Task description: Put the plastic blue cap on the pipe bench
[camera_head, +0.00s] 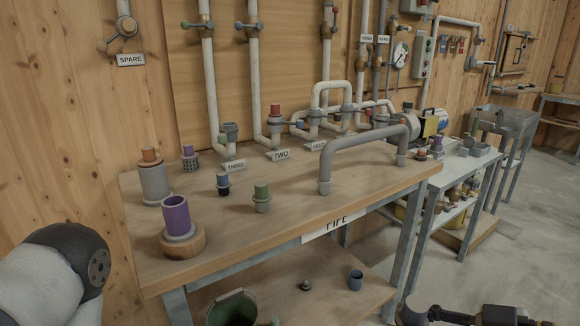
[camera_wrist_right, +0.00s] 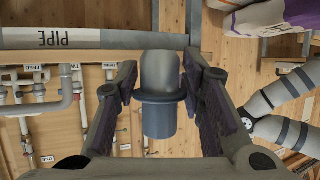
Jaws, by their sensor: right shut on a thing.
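In the right wrist view my right gripper (camera_wrist_right: 160,100) is shut on a blue-grey cap (camera_wrist_right: 160,118), a short cylinder with a dark collar and a paler rounded end. The fingers press on it from both sides. In the head view only dark parts of my right arm show at the bottom right edge, and the held cap is not seen there. The wooden pipe bench (camera_head: 290,215) fills the middle of the head view; its PIPE label (camera_wrist_right: 63,38) appears upside down in the wrist view. My left gripper is out of view; only part of the left arm shows.
On the bench stand a purple cup on a wooden base (camera_head: 177,217), a grey cylinder (camera_head: 154,182), small capped fittings (camera_head: 262,197) and a grey arched pipe (camera_head: 365,140). The front middle top is bare. The lower shelf holds a green bucket (camera_head: 232,308) and a blue cup (camera_head: 355,280).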

